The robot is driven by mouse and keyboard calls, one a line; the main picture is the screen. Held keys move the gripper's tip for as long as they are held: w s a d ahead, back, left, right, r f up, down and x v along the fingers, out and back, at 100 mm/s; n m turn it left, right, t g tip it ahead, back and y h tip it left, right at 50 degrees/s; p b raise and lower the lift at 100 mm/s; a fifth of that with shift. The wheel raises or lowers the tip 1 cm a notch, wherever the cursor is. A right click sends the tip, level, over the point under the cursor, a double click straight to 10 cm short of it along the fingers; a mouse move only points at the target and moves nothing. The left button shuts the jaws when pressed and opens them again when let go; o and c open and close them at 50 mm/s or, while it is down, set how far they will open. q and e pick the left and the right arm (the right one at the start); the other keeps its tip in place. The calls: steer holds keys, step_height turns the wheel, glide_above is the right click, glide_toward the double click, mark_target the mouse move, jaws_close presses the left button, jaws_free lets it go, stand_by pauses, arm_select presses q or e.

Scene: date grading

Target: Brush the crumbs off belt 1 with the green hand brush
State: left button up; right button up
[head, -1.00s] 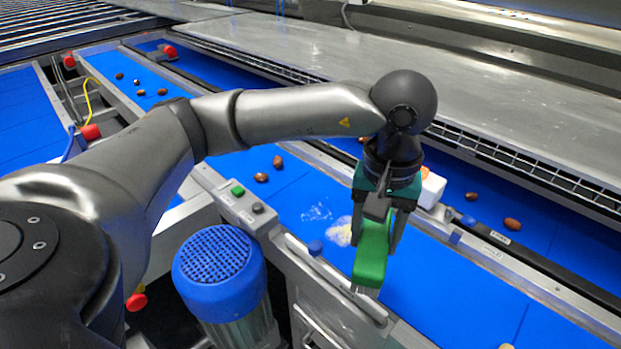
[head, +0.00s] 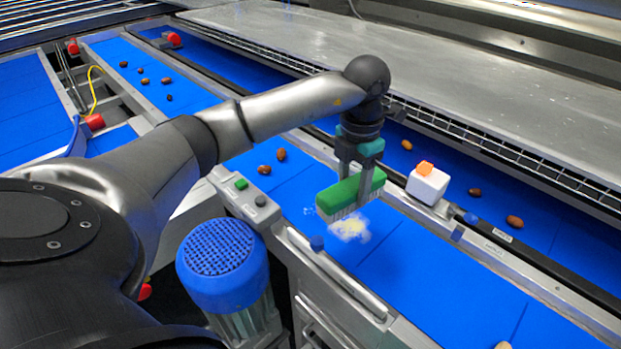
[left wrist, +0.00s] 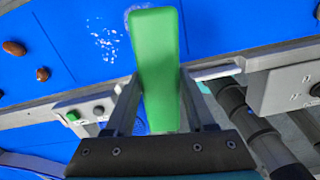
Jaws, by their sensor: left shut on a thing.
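My left gripper (head: 361,165) is shut on the green hand brush (head: 350,192), bristles pointing down, over the nearer blue belt (head: 400,250). I cannot tell whether the bristles touch the belt. In the left wrist view the brush (left wrist: 158,70) sits between the fingers, and whitish specks (left wrist: 104,38) show on the belt beside it. The brush hides part of the belt there. My right gripper is not in view.
Several brown dates lie on the belts, two (head: 281,154) left of the brush. A white box with an orange top (head: 428,186) stands on the divider right of the brush. A blue motor (head: 222,265) and a button box (head: 242,198) sit at the near side.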

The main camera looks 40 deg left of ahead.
arm_select(q)
steer(key=a+f+n, duration=0.5)
steer(key=a+n, duration=0.5)
steer(key=n, duration=1)
step_height(320, 180, down, 6)
steer(key=b, duration=0.5)
steer(key=shift+s+a+r, duration=0.15)
steer(key=shift+f+b, duration=0.5)
steer(key=shift+f, duration=0.5)
